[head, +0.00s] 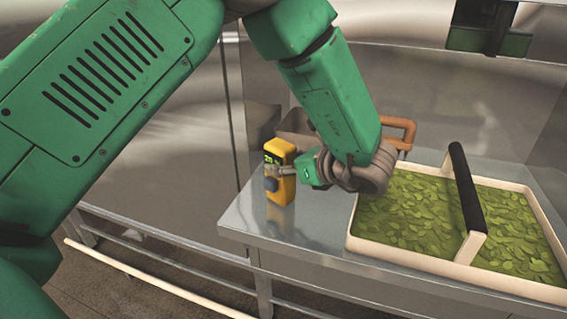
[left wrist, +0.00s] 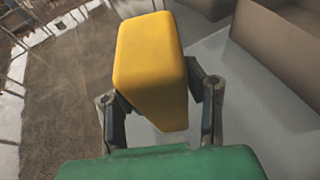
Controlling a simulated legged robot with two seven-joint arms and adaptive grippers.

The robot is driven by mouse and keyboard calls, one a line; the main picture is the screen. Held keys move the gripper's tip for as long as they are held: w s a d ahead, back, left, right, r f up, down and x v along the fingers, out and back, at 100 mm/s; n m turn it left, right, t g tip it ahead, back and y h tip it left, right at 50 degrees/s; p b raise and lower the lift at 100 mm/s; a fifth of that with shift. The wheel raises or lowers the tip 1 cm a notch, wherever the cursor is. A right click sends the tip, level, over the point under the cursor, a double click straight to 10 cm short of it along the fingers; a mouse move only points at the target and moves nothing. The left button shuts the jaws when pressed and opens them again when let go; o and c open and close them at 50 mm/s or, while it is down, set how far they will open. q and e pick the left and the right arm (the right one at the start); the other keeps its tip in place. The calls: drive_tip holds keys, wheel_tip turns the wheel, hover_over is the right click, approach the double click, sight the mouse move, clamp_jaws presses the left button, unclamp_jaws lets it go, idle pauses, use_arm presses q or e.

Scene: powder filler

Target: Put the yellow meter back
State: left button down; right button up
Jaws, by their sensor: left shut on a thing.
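The yellow meter (head: 280,172) is upright at the left end of the metal table (head: 240,215), with a small dark display near its top and a dark blue part on its front. My left gripper (head: 283,171) is shut on the meter, with its fingers at the meter's sides. In the left wrist view the yellow meter (left wrist: 152,70) fills the space between the two fingers of the left gripper (left wrist: 160,112). Whether its base touches the table or hangs just above it I cannot tell. My right gripper is not in view.
A white tray (head: 390,254) of green leaves with a black handle bar (head: 466,190) takes up the table's right side. A brown bin (head: 297,122) and an orange-brown handle (head: 403,127) are behind my left wrist. The table's left edge is close to the meter.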

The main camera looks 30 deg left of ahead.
use_arm(q)
drive_tip(key=shift+a+f, duration=0.1)
drive_tip(key=shift+a, duration=0.25)
drive_tip(key=c, duration=1)
unclamp_jaws()
drive_tip(key=shift+a, duration=0.25)
drive_tip(key=shift+o, duration=0.2)
drive_tip(key=shift+a+f, duration=0.15)
drive_tip(key=shift+a, duration=0.1)
drive_tip(key=shift+d, duration=0.25)
drive_tip(key=v, duration=1.2)
drive_tip(key=shift+d+r+b, duration=0.25)
drive_tip(key=shift+b, duration=0.05)
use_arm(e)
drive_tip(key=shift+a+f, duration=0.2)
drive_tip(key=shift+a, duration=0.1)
use_arm(q)
drive_tip(key=shift+a+r, duration=0.1)
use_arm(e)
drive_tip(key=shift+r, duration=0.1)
